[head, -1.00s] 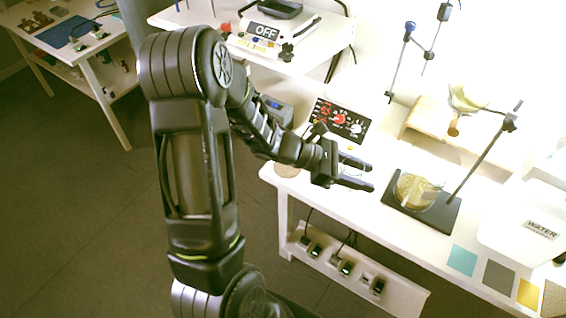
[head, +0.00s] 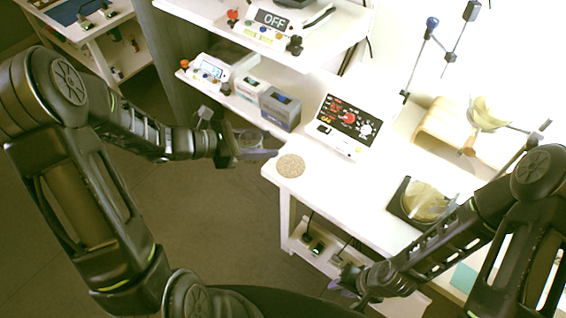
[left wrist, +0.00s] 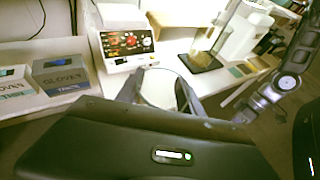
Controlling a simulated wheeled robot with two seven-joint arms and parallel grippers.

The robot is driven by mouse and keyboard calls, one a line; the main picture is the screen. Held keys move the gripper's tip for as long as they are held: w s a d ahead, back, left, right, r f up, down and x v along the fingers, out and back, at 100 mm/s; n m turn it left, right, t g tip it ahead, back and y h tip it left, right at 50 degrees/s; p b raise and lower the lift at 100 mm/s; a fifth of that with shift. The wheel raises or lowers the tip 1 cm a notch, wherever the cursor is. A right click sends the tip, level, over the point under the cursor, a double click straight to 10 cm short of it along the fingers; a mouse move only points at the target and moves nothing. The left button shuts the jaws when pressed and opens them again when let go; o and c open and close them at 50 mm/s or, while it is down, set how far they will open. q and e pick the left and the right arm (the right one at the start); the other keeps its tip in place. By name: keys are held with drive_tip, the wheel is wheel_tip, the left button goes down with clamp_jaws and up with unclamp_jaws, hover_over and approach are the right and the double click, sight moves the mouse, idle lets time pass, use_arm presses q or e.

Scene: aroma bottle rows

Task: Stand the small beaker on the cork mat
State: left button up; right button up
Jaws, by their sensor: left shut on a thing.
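My left gripper (head: 258,152) is shut on the small beaker (head: 248,138), a clear glass that is hard to make out in the head view. It is held just left of the table's corner, beside the round cork mat (head: 290,165). The mat lies bare on the white table (head: 330,190) near that corner. In the left wrist view the beaker (left wrist: 160,88) shows as a pale round shape between the fingers; its base is hidden. My right gripper (head: 352,284) is low, in front of the table's front edge; its finger opening is unclear.
A control box with a red dial (head: 348,122) stands behind the mat. Glove boxes (head: 280,108) stand on the side shelf to its left. Bare table lies between mat and stand.

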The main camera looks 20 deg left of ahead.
use_arm(q)
drive_tip(key=shift+f, duration=0.1)
drive_tip(key=w+d+f+n+t+b, duration=0.1)
drive_tip(key=w+d+f+b, duration=0.2)
drive_tip(key=b, duration=1.1)
drive_tip(key=w+d+f+n+y+b, duration=0.1)
drive_tip(key=w+d+f+b, duration=0.2)
drive_tip(key=w+b, duration=0.6)
drive_tip(key=f+b, duration=0.1)
drive_tip(key=b, duration=0.4)
drive_tip(key=shift+w+d+f+t+y, duration=0.25)
drive_tip(key=shift+w+f+t+y, duration=0.05)
drive_tip(key=shift+w+t, duration=0.1)
drive_tip(key=shift+f, duration=0.1)
drive_tip(key=shift+f+b, duration=1.2)
drive_tip(key=shift+f, duration=1.2)
